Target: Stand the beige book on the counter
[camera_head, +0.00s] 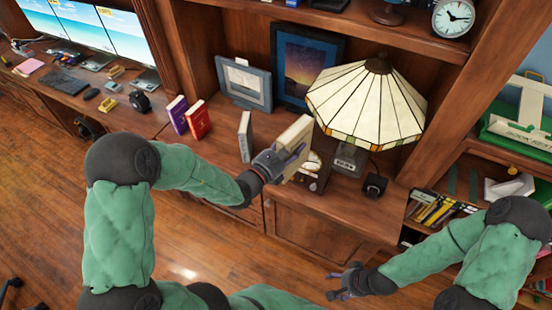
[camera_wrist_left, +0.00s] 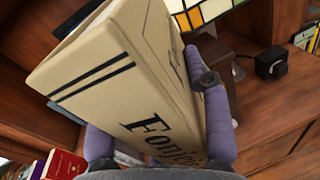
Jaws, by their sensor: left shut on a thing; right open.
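The beige book (camera_head: 291,136) is in my left gripper (camera_head: 284,162), above the wooden counter (camera_head: 345,208) and in front of the lamp. In the left wrist view the beige book (camera_wrist_left: 120,75) fills the middle, tilted, with dark stripes and lettering on its spine. The fingers of my left gripper (camera_wrist_left: 160,140) are shut on it from both sides. Whether its lower edge touches the counter cannot be told. My right gripper (camera_head: 346,282) is open and empty, low in front of the cabinet, away from the counter top.
A grey book (camera_head: 245,137) stands just left of my left gripper. Purple (camera_head: 177,114) and red (camera_head: 197,120) books stand further left. A stained-glass lamp (camera_head: 366,102), a dark clock (camera_head: 349,159) and a small black box (camera_head: 375,185) are to the right. Picture frames (camera_head: 303,66) stand behind.

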